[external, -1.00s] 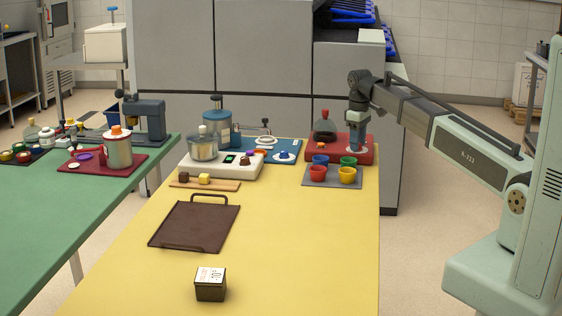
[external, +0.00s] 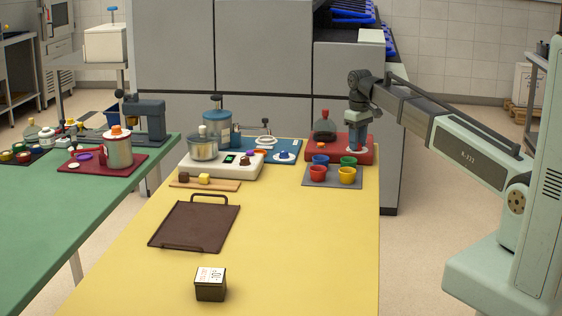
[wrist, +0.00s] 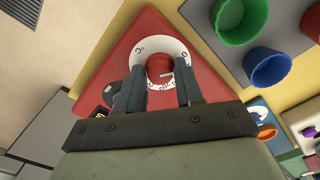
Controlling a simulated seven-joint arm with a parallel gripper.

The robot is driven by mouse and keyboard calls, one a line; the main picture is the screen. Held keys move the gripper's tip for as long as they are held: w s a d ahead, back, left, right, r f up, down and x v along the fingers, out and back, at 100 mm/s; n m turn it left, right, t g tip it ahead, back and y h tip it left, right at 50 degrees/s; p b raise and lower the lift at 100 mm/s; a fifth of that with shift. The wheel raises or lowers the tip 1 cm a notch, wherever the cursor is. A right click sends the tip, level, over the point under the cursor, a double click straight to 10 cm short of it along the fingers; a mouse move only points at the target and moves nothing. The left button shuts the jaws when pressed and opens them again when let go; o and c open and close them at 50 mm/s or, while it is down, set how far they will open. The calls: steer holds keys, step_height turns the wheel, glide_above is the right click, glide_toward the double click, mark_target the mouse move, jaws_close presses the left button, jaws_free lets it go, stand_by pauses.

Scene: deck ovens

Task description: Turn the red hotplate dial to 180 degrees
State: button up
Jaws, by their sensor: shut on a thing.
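The red hotplate (external: 315,155) stands at the far right end of the yellow table. Its red dial (wrist: 158,66) sits in a white ring scale (wrist: 142,48) with dark figures. My gripper (wrist: 159,74) reaches down over it, one finger on each side, and is shut on the dial. A short pale mark shows on the dial's near right part in the wrist view, but the figure it points to is not clear. My fingers hide parts of the scale. The external view shows my gripper (external: 357,145) upright at the hotplate's right side.
A grey mat (external: 333,184) with several coloured cups lies close in front of the hotplate. A dark flask (external: 325,128) stands on the hotplate's left. A blue device (external: 275,149) and a white one (external: 247,166) are further left. The table's front right is clear.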

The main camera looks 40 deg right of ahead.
steer(key=m, duration=0.5)
steer(key=shift+m, duration=0.3)
steer(key=m, duration=0.5)
steer(key=shift+m, duration=0.3)
steer(key=o, duration=1)
step_height(320, 180, up, 14)
steer(key=shift+f, duration=0.1)
stand_by(0.4)
